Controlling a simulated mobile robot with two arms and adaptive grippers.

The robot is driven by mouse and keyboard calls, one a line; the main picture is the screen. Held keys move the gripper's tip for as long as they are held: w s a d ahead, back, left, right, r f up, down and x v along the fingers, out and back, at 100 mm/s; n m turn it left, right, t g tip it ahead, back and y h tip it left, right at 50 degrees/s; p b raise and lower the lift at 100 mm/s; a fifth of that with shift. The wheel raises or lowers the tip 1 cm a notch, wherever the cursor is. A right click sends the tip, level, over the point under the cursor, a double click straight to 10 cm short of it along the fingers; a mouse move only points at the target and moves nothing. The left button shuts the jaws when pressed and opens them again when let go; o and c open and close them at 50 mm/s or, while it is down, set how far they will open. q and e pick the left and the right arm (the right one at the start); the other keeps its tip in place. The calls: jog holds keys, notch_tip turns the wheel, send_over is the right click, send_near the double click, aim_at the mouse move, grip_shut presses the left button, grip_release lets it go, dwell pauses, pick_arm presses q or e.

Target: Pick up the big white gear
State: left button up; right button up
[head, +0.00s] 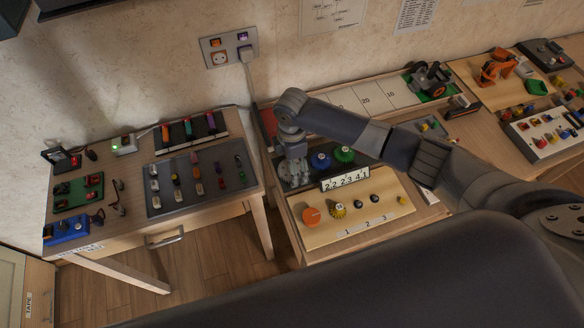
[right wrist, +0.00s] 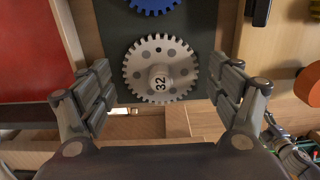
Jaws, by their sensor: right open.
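The big white gear (right wrist: 161,67) is marked 32 and lies on a dark board (right wrist: 115,30) in the right wrist view. It sits between the two spread fingers of my right gripper (right wrist: 160,82), which is open and shows a gap on each side of the gear. In the head view my right gripper (head: 296,178) points down over the left end of the gear board and hides most of the white gear. My left gripper is not in view.
A blue gear (head: 320,160) and a green gear (head: 344,154) stand right of my gripper, with a number strip (head: 345,179) in front. A wooden board with an orange disc (head: 311,215) lies nearer. A separate table (head: 110,175) stands left across a floor gap.

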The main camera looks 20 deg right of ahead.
jog(key=c, duration=1)
